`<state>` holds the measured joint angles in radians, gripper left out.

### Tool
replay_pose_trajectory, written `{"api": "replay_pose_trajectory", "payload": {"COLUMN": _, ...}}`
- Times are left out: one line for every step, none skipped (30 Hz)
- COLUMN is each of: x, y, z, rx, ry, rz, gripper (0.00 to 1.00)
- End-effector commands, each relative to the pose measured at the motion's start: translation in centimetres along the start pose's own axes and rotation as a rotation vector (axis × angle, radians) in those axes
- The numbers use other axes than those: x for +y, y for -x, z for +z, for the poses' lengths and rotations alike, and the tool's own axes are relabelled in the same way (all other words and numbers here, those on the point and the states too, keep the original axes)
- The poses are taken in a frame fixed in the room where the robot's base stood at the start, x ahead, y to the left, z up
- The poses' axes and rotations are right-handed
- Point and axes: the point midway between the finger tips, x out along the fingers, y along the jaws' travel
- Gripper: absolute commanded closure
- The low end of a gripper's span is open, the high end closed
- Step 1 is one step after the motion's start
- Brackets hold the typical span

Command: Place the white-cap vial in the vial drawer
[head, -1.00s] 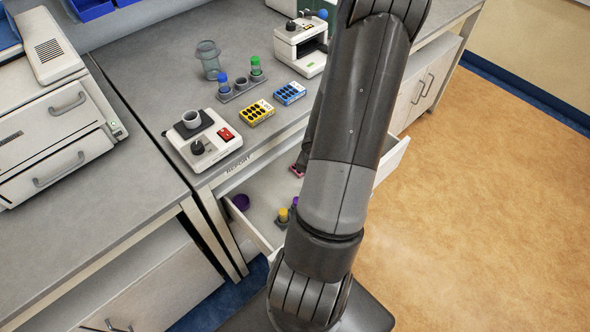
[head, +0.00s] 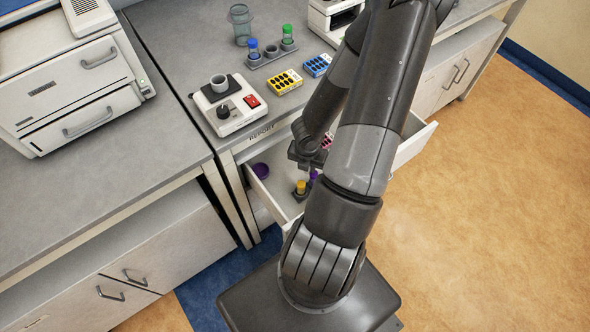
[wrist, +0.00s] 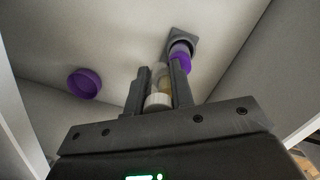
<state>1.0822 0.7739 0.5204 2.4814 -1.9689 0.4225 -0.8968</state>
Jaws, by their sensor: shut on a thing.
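My gripper (wrist: 158,88) is shut on the white-cap vial (wrist: 158,101), which sits between the two fingers in the wrist view with its white cap toward the camera. The vial's far end is partly hidden and blends with a yellowish patch behind. The vial drawer (head: 272,191) is pulled open under the bench. In the head view my gripper (head: 308,158) is over the drawer, and the held vial cannot be made out there.
A round purple dish (head: 261,170) lies in the drawer's left corner; it also shows in the wrist view (wrist: 84,83). A pink rack (head: 327,141) sits near the drawer's back. On the bench stand a hotplate-like device (head: 229,108), a yellow rack (head: 285,82) and a blue rack (head: 317,66).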

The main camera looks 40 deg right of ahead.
Motion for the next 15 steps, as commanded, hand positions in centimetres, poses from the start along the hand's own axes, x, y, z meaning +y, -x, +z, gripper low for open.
{"api": "replay_pose_trajectory", "payload": {"x": 1.0, "y": -0.7, "z": -0.4, "rx": 0.009, "ry": 0.003, "rz": 0.003, "gripper": 1.0}}
{"api": "replay_pose_trajectory", "payload": {"x": 1.5, "y": -1.1, "z": -0.4, "rx": 0.008, "ry": 0.002, "rz": 0.003, "gripper": 1.0}}
{"api": "replay_pose_trajectory", "payload": {"x": 2.2, "y": -1.5, "z": -0.5, "rx": 0.011, "ry": 0.002, "rz": 0.003, "gripper": 1.0}}
{"api": "replay_pose_trajectory", "payload": {"x": 2.7, "y": -1.8, "z": -0.7, "rx": 0.012, "ry": 0.002, "rz": 0.003, "gripper": 1.0}}
{"api": "replay_pose_trajectory", "payload": {"x": 3.1, "y": -2.0, "z": -0.7, "rx": 0.013, "ry": 0.001, "rz": 0.003, "gripper": 1.0}}
{"api": "replay_pose_trajectory", "payload": {"x": 3.5, "y": -2.4, "z": -0.8, "rx": 0.015, "ry": 0.0, "rz": 0.002, "gripper": 1.0}}
{"api": "replay_pose_trajectory", "payload": {"x": 3.7, "y": -2.5, "z": -0.9, "rx": 0.017, "ry": 0.0, "rz": 0.001, "gripper": 1.0}}
{"api": "replay_pose_trajectory", "payload": {"x": 4.0, "y": -2.7, "z": -1.0, "rx": 0.019, "ry": 0.0, "rz": 0.001, "gripper": 1.0}}
{"api": "replay_pose_trajectory", "payload": {"x": 4.2, "y": -2.9, "z": -1.1, "rx": 0.02, "ry": 0.0, "rz": 0.0, "gripper": 1.0}}
{"api": "replay_pose_trajectory", "payload": {"x": 4.3, "y": -3.0, "z": -1.2, "rx": 0.02, "ry": 0.0, "rz": -0.001, "gripper": 1.0}}
{"api": "replay_pose_trajectory", "payload": {"x": 4.5, "y": -3.0, "z": -1.2, "rx": 0.02, "ry": -0.001, "rz": -0.002, "gripper": 1.0}}
{"api": "replay_pose_trajectory", "payload": {"x": 4.6, "y": -3.1, "z": -1.2, "rx": 0.02, "ry": -0.001, "rz": -0.002, "gripper": 1.0}}
{"api": "replay_pose_trajectory", "payload": {"x": 4.6, "y": -3.2, "z": -1.2, "rx": 0.02, "ry": -0.001, "rz": -0.002, "gripper": 1.0}}
{"api": "replay_pose_trajectory", "payload": {"x": 4.6, "y": -3.4, "z": -1.3, "rx": 0.021, "ry": -0.001, "rz": -0.002, "gripper": 1.0}}
{"api": "replay_pose_trajectory", "payload": {"x": 4.6, "y": -3.7, "z": -1.3, "rx": 0.022, "ry": -0.002, "rz": -0.002, "gripper": 1.0}}
